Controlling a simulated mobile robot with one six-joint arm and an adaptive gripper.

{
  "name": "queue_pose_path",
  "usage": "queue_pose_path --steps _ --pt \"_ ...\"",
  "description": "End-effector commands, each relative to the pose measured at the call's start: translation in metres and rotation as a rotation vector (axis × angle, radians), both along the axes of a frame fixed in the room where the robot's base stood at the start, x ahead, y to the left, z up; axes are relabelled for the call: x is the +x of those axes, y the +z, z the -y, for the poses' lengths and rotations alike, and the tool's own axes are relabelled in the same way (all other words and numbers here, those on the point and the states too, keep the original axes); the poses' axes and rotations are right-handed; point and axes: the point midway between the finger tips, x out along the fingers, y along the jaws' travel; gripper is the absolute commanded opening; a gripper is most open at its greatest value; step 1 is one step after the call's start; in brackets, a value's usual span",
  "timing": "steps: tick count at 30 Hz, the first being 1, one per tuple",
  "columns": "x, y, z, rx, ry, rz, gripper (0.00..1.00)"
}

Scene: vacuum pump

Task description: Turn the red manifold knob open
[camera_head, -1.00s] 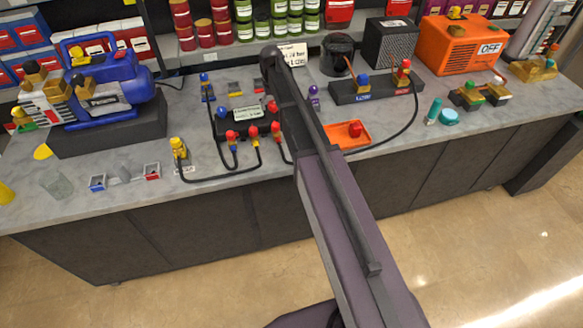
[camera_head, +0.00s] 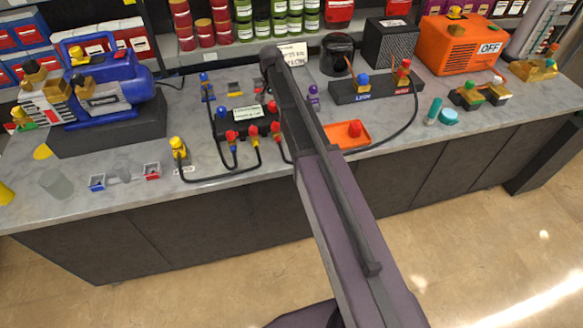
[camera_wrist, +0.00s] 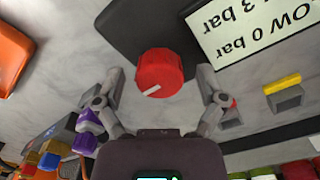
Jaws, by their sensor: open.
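The red manifold knob (camera_wrist: 160,72) shows in the wrist view, round and ribbed, with a short slanted white mark on its face. It sits at the edge of the dark manifold block (camera_wrist: 130,22). My gripper (camera_wrist: 161,76) is open, with one finger on each side of the knob and a visible gap on both sides. In the head view the black manifold (camera_head: 228,127) stands on the bench just left of my arm, with a small label on top. My gripper is hidden behind my arm there.
A label plate (camera_wrist: 245,30) and a yellow-topped part (camera_wrist: 284,88) lie beside the knob. Black cables (camera_head: 215,178) run in front of the manifold. An orange tray (camera_head: 348,141) stands to its right.

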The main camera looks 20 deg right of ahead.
Motion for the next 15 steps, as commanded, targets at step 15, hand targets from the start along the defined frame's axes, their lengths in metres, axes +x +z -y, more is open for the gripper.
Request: queue_pose_path --steps 15 --pt "0.0002 0.0000 -0.0003 0.000 -0.347 0.000 0.90"
